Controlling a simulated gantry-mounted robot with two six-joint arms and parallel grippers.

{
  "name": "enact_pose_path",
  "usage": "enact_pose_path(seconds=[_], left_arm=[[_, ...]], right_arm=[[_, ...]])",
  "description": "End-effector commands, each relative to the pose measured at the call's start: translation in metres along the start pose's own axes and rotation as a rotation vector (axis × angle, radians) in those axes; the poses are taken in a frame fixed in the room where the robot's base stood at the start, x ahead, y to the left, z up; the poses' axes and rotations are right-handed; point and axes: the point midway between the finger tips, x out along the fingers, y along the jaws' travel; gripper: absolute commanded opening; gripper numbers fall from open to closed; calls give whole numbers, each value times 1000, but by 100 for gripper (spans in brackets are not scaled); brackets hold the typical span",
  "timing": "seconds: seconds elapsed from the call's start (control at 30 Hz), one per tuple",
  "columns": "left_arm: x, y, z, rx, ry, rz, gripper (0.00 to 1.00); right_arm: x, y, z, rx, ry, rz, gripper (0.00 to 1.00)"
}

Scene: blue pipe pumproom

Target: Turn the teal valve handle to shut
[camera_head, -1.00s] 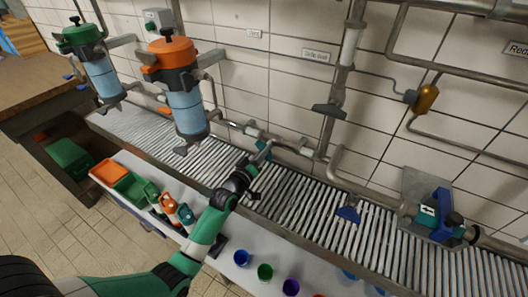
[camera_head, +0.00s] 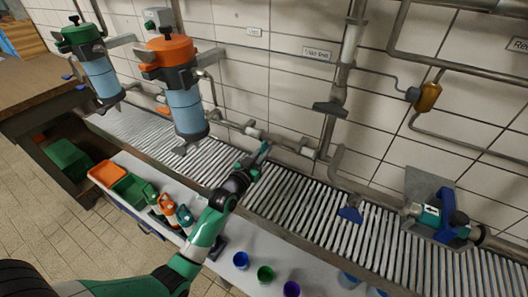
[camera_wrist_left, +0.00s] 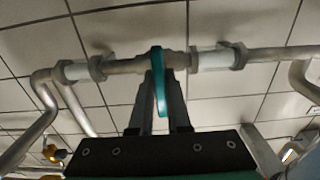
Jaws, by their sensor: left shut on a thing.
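The teal valve handle (camera_wrist_left: 159,82) is a narrow lever on a metal pipe fitting along the wall. In the wrist view it runs down from the pipe, between my two fingers. My left gripper (camera_wrist_left: 162,92) is shut on it, one finger on each side. In the head view my left gripper (camera_head: 258,163) reaches up over the slatted channel to the pipe, and mostly hides the handle. The handle's exact angle to the pipe is hard to tell there. My right gripper is not in view.
The horizontal pipe (camera_head: 292,146) runs along the tiled wall above the slatted channel (camera_head: 300,205). Orange-topped (camera_head: 187,115) and green-topped (camera_head: 101,76) filters hang left. Bins and cups line the front shelf.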

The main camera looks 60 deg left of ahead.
Motion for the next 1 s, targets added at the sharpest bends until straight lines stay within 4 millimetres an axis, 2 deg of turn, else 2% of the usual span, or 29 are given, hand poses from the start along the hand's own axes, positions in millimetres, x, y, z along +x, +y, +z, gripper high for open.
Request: enact_pose_path(seconds=[0.53, 0.57, 0.7, 1.0], left_arm=[[0, 0, -1, 33, 1, 0, 0], [0, 0, -1, 33, 1, 0, 19], [0, 0, 0, 32, 1, 0, 44], [-1, 0, 0, 31, 0, 0, 45]], right_arm=[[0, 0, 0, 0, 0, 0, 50], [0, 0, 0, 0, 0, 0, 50], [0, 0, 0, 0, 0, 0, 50], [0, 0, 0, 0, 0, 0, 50]])
